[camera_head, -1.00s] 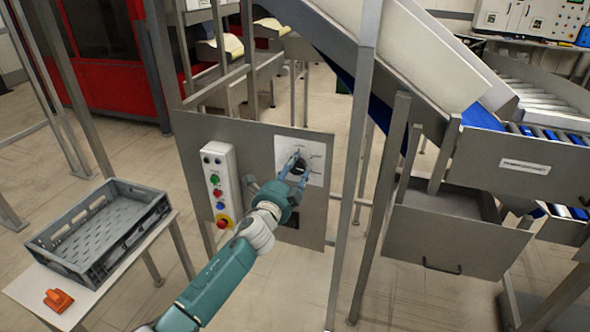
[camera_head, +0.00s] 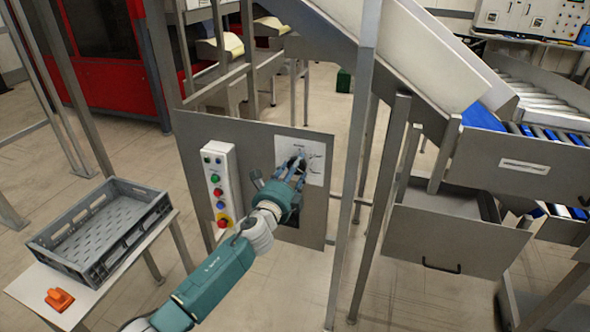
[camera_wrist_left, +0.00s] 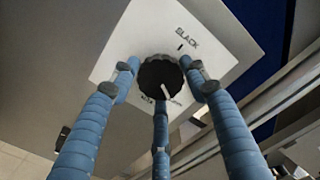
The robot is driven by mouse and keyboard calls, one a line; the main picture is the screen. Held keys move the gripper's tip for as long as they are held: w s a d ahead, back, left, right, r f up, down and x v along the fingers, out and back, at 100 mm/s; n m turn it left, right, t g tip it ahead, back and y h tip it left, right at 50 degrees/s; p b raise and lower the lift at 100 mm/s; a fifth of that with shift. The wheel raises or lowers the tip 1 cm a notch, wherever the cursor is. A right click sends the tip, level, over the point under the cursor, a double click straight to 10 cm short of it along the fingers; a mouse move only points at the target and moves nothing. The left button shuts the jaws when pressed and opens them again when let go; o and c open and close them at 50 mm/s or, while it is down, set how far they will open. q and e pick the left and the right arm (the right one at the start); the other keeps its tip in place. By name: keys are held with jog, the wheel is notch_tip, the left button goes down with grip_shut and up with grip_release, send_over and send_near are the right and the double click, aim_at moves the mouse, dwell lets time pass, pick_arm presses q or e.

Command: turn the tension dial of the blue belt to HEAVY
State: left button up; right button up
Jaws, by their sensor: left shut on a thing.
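The black tension dial (camera_wrist_left: 160,76) sits on a white label plate (camera_wrist_left: 215,35) on a grey panel (camera_head: 200,135). The plate also shows in the head view (camera_head: 318,150). My left gripper (camera_head: 297,165) is at the dial, its blue fingers (camera_wrist_left: 158,85) closed around it in the wrist view. The dial's white pointer mark points down in the wrist view, away from the word SLACK. The lower labels are small and partly hidden by a finger, so I cannot tell which one it meets. The blue belt (camera_head: 482,116) shows on the conveyor. My right gripper is out of view.
A white control box (camera_head: 219,180) with several buttons is left of the dial. A grey crate (camera_head: 105,225) and an orange object (camera_head: 58,299) are on a side table. A metal post (camera_head: 350,190) stands just right of the panel.

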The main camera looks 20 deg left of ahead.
pick_arm(q)
jog(key=shift+a+r, duration=0.1)
jog(key=shift+a, duration=0.25)
jog(key=o, duration=1.1)
jog(key=shift+o, duration=0.2)
jog(key=s, duration=1.2)
jog(key=shift+a, duration=0.25)
